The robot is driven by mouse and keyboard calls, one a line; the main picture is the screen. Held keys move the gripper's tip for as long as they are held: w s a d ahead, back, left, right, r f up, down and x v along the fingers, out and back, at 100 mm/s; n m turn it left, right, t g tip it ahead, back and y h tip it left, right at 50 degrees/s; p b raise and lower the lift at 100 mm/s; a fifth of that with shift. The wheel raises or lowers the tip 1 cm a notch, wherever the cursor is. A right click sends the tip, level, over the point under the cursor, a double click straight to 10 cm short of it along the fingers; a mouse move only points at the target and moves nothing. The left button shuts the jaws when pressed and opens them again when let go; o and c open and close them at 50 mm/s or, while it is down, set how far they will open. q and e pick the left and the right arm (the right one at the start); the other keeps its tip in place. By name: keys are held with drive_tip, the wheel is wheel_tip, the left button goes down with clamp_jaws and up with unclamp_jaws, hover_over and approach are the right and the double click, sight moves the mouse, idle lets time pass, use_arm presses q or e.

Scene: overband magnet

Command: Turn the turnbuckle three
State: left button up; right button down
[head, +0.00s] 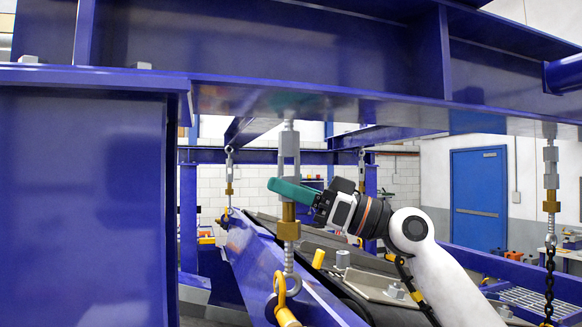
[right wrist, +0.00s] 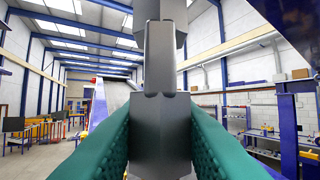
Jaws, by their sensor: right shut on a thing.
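The near turnbuckle (head: 289,146) hangs upright from the blue overhead beam, with a grey upper body, a brass-coloured lower part and a threaded rod below. My right gripper (head: 288,190) reaches it from the right, and its green fingers lie across the middle of the body, hiding that part. In the right wrist view, the green fingers (right wrist: 158,145) stand on both sides of the grey turnbuckle body (right wrist: 158,95) and are shut on it. Similar turnbuckles hang at back left (head: 229,175), back middle (head: 362,172) and far right (head: 551,170). I cannot tell which is number three. My left gripper is not in view.
The blue overhead beam (head: 400,112) runs just above my right gripper. A large blue panel (head: 85,200) fills the left. A yellow hook (head: 284,308) hangs below the near turnbuckle. A blue side rail (head: 270,258) and conveyor lie beneath. A blue door (head: 479,197) is far off.

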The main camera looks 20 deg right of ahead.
drive_tip(key=c, duration=1.5)
unclamp_jaws()
drive_tip(key=shift+a+f+n+g+y, duration=0.1)
drive_tip(key=shift+n+g+y, duration=0.25)
drive_tip(key=shift+g, duration=0.35)
drive_tip(key=shift+c, duration=0.2)
drive_tip(key=o, duration=0.5)
drive_tip(key=shift+w, duration=0.15)
drive_tip(key=shift+s, duration=0.2)
drive_tip(key=s+d+b, duration=0.2)
drive_tip(key=s+d, duration=0.1)
drive_tip(key=d, duration=0.4)
drive_tip(key=shift+d, duration=0.3)
drive_tip(key=o, duration=0.6)
drive_tip(key=shift+c, duration=0.2)
